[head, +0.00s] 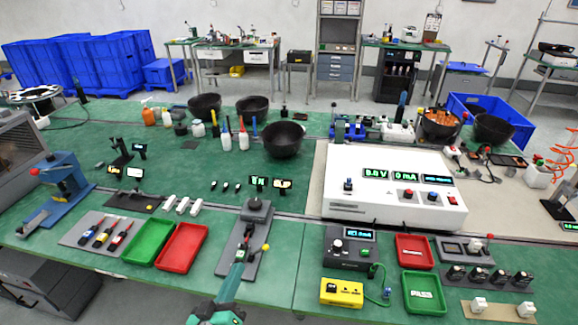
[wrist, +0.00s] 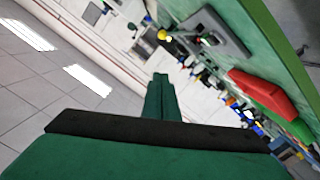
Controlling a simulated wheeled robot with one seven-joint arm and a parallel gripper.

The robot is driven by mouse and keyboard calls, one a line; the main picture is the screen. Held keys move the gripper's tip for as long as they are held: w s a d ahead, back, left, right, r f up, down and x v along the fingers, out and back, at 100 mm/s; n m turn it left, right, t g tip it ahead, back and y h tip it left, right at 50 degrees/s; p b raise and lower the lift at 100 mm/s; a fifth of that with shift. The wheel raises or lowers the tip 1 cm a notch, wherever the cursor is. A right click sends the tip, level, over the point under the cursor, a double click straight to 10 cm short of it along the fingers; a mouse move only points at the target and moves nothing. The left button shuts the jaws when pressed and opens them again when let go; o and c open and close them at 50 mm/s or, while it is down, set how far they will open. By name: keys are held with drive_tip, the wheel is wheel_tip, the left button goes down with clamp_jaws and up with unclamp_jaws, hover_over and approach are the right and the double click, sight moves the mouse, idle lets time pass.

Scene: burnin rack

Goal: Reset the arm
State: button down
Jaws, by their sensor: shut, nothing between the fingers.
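My gripper (head: 240,258) is at the bottom middle of the head view, in front of the green bench's near edge. Its green fingers point away from me, toward a grey fixture (head: 252,232) with a dark round knob and a yellow ball-ended lever. In the wrist view my gripper (wrist: 160,77) shows its fingers closed together with nothing between them. I cannot tell how far the fingertips are from the fixture.
The green bench (head: 285,270) is crowded. A green tray (head: 150,241) and a red tray (head: 182,247) lie left of my gripper. A yellow box (head: 341,292) and a white power unit (head: 392,187) stand to the right. Black bowls (head: 284,139) stand farther back.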

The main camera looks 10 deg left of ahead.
drive_tip(key=s+d+f+g+y, duration=0.3)
drive_tip(key=s+d+f, duration=0.7)
drive_tip(key=s+f, duration=0.35)
drive_tip(key=s+d+r+m+h, duration=0.1)
drive_tip(key=s+d+r+m, duration=0.1)
drive_tip(key=s+d, duration=0.3)
drive_tip(key=s+d+r+m+t+h, duration=0.1)
drive_tip(key=s+d, duration=0.4)
drive_tip(key=s, duration=0.7)
drive_tip(key=r+m, duration=0.1)
drive_tip(key=m, duration=0.1)
drive_tip(key=shift+d+m, duration=0.35)
drive_tip(key=shift+m, duration=0.05)
